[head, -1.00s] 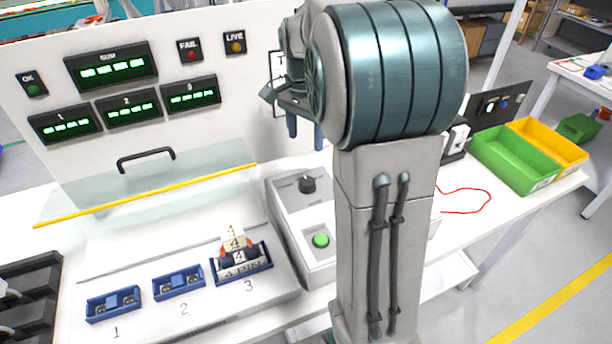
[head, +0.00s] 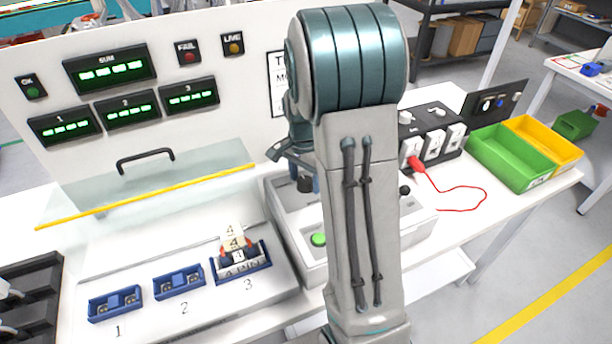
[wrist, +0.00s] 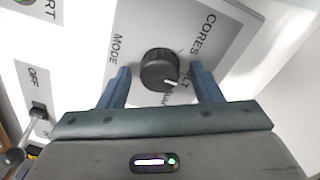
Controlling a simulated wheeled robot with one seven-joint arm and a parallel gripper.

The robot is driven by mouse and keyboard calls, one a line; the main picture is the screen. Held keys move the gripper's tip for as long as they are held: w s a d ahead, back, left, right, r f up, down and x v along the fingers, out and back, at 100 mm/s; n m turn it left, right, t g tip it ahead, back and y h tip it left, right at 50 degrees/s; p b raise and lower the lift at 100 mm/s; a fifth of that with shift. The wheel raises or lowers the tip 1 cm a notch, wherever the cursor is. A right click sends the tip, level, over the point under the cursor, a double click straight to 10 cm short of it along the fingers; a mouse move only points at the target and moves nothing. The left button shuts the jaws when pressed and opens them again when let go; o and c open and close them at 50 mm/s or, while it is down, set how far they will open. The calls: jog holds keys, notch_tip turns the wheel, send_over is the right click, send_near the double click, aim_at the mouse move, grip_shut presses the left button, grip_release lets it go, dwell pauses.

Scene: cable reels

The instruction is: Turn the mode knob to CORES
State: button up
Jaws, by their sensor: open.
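The mode knob (wrist: 160,69) is a round black dial with a white pointer line on a grey panel in the wrist view. The line points to the lower right, towards partly hidden lettering and away from the word CORES (wrist: 202,35). My gripper (wrist: 159,72) is open, with one blue finger on either side of the knob and a visible gap on both sides. I cannot tell how far the fingertips are above the panel. In the head view my gripper (head: 303,170) is at the knob (head: 305,185) on the control box, partly hidden by my arm.
A green button (head: 318,239) is on the same box, close to the knob. A switch marked OFF (wrist: 38,110) shows at left in the wrist view. A clear guard with a yellow edge (head: 150,196) is left of the box. Blue holders (head: 178,282) are in front.

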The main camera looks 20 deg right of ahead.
jog(key=c, duration=1)
jog(key=shift+n, duration=0.3)
jog(key=n+b, duration=0.2)
jog(key=n, duration=0.3)
jog(key=n+b, duration=0.2)
jog(key=n, duration=0.4)
jog(key=shift+r, duration=0.1)
jog(key=shift+n, duration=0.3)
jog(key=o, duration=1)
